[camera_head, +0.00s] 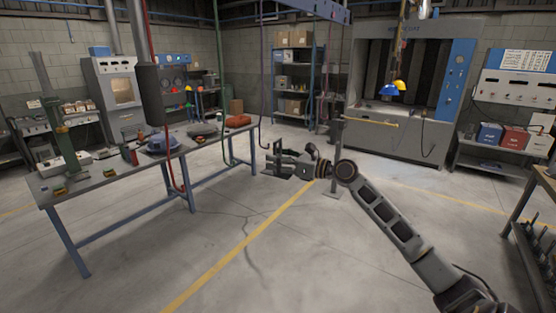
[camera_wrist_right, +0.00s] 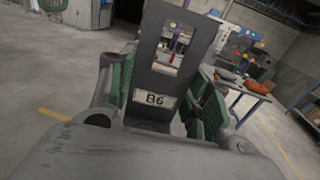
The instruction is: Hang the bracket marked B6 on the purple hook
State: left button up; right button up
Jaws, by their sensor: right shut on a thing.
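My right gripper (camera_head: 276,166) is held out in the middle of the room, above the floor. In the right wrist view its green-padded fingers (camera_wrist_right: 163,95) are shut on a dark grey bracket (camera_wrist_right: 146,65) with a rectangular opening and a white label reading B6. In the head view the bracket is small and hard to make out at the fingers. The purple hook (camera_head: 262,90) hangs as a long thin rod, its curved lower end just left of and above my right gripper. Gripper and hook look apart, but their depth is hard to judge. My left gripper is not in view.
A red hook (camera_head: 152,75) and a green hook (camera_head: 220,70) hang farther left by the workbench (camera_head: 100,190), which carries tools and boxes. An overhead beam (camera_head: 318,9) runs above. A bench edge (camera_head: 530,200) stands at the right. The floor in the front middle is clear.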

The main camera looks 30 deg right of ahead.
jog(key=shift+p+x, duration=1)
jog(key=shift+x, duration=0.15)
jog(key=shift+w+a+p, duration=0.2)
jog(key=shift+w+p, duration=0.15)
jog(key=shift+w, duration=0.4)
jog(key=shift+w+a+p, duration=0.25)
jog(key=shift+w+p, duration=0.05)
jog(key=shift+w, duration=0.45)
jog(key=shift+f, duration=1.25)
dwell(1.7)
jog(key=o, duration=1.4)
jog(key=shift+f, duration=0.15)
jog(key=shift+s, duration=0.2)
jog(key=shift+v, duration=5.9)
